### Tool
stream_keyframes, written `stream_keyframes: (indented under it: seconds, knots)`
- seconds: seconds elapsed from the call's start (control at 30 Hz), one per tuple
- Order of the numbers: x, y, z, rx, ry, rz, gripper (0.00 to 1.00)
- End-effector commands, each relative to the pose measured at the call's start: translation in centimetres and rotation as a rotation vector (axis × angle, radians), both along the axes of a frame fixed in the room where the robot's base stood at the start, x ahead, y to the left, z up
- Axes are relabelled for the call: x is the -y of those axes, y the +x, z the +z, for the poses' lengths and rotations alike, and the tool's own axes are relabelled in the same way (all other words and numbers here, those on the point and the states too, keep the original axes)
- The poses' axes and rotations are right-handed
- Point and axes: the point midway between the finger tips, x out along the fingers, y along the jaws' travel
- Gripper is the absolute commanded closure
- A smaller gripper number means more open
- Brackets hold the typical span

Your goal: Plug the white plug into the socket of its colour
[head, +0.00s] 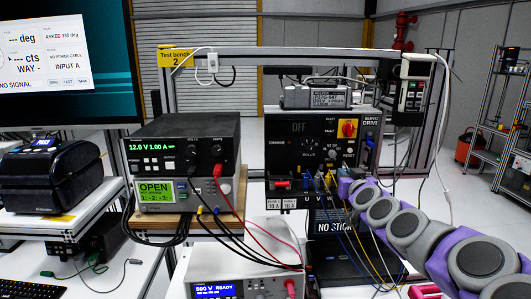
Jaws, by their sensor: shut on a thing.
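My gripper (338,184), at the end of my purple and grey arm, is at the lower right of the servo drive's (283,155) dark front panel. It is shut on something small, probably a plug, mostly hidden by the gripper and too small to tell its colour. A row of small coloured plugs or sockets (318,185) lies just left of the gripper, above the letters U, V, W. I cannot tell which socket is white, or whether the held thing touches one.
Blue and yellow cables hang below the gripper. Left stand a bench supply (180,145) with red and black leads, a printer (50,178) and a monitor (65,60) reading NO SIGNAL. A pendant (412,82) hangs at the frame's right post. A meter (240,278) sits below.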

Motion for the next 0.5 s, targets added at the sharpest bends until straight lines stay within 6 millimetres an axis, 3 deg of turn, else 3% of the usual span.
stream_keyframes:
  seconds: [0.5]
  knots:
    - [0.07,0.02,-0.41,0.002,0.0,-0.002,1.0]
